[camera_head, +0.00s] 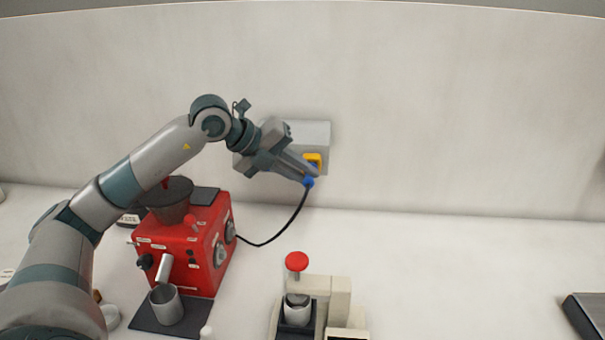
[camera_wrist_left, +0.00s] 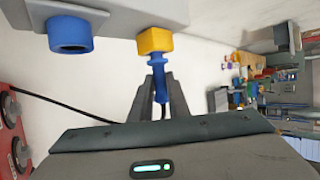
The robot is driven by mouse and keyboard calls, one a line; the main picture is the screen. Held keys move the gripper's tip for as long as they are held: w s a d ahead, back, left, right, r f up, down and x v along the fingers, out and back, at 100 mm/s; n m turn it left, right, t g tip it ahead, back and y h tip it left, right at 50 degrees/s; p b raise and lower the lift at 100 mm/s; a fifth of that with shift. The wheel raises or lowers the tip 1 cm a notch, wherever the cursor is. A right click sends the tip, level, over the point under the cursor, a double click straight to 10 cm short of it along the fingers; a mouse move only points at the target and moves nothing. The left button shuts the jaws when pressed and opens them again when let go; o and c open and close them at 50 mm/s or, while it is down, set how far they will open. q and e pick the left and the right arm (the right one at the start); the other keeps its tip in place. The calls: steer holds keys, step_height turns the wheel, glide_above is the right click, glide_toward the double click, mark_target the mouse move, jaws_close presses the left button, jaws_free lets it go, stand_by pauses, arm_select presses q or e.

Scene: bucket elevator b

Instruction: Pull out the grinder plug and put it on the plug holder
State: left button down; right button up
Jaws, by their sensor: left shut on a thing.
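The grinder plug is a blue piece (camera_head: 308,182) with a black cable, at the grey wall box (camera_head: 312,132) in the head view. My left gripper (camera_head: 309,174) is shut on it. The left wrist view shows the blue plug (camera_wrist_left: 160,84) between the two fingers, its narrow end meeting a yellow block (camera_wrist_left: 155,40) by the box edge. I cannot tell whether it is seated there. A blue round fitting (camera_wrist_left: 70,35) on the box is apart from the plug. The red grinder (camera_head: 185,245) stands at left. My right gripper is not in view.
The cable (camera_head: 282,233) runs from the plug to the grinder. A metal cup (camera_head: 166,304) stands before the grinder. A beige device with a red knob (camera_head: 297,262) stands at the front middle. The white surface to the right is mostly clear, with a dark object (camera_head: 588,315) at its edge.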

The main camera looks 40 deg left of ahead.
arm_select(q)
steer(key=shift+w+a, duration=0.3)
steer(key=shift+w, duration=0.15)
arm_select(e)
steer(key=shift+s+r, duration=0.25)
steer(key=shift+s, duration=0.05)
arm_select(q)
steer(key=c, duration=1.6)
jaws_free()
steer(key=shift+w, duration=0.1)
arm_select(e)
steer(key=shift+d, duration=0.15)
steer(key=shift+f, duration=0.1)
